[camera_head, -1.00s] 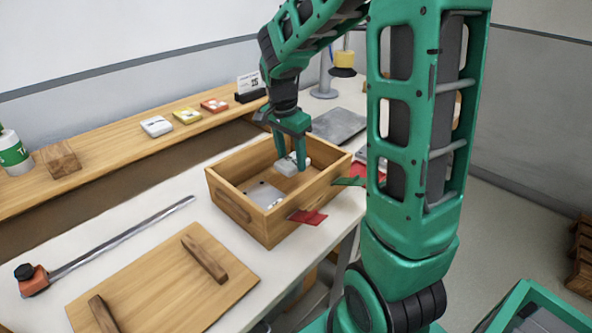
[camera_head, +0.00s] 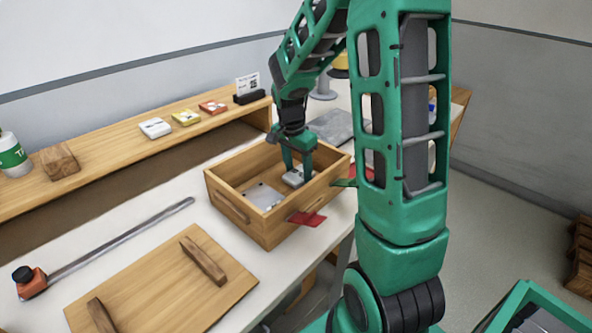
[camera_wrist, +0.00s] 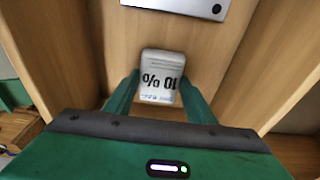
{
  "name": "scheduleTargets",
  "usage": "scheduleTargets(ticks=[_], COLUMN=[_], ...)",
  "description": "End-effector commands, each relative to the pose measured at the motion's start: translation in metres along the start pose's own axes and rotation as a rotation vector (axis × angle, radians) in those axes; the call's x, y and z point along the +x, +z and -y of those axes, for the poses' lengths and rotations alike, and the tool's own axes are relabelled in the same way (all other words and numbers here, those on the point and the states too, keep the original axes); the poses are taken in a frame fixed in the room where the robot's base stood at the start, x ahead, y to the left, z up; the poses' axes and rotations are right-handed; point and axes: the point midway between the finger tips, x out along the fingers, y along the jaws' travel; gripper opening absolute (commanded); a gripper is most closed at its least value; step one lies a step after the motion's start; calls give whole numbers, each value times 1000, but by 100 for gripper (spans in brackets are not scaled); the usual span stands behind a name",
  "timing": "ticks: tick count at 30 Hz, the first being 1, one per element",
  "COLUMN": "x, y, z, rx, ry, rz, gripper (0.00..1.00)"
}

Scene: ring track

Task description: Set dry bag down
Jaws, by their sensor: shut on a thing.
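The dry bag (camera_wrist: 160,72) is a small white-grey packet with dark "10 %" print. It also shows in the head view (camera_head: 295,178), low inside the wooden box (camera_head: 232,205) near its right end. My gripper (camera_head: 299,172) reaches down into the box and is shut on the bag. In the wrist view my green gripper fingers (camera_wrist: 156,97) stand on both sides of the bag. I cannot tell whether the bag touches the box floor. A grey metal plate (camera_head: 264,196) lies in the box, left of the bag.
A wooden lid (camera_head: 165,282) with two handles lies in front. A long metal bar clamp (camera_head: 115,242) lies at left. Several small packets, one white (camera_head: 155,128), sit on the back shelf. A red tag (camera_head: 306,218) hangs at the box's front corner.

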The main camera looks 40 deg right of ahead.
Motion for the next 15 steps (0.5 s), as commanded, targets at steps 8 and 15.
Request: scheduleTargets(ticks=[8, 15], x=[1, -2], y=[0, 0], z=[0, 0], rx=[0, 0], ry=[0, -1], rz=[0, 0], gripper=[69, 69])
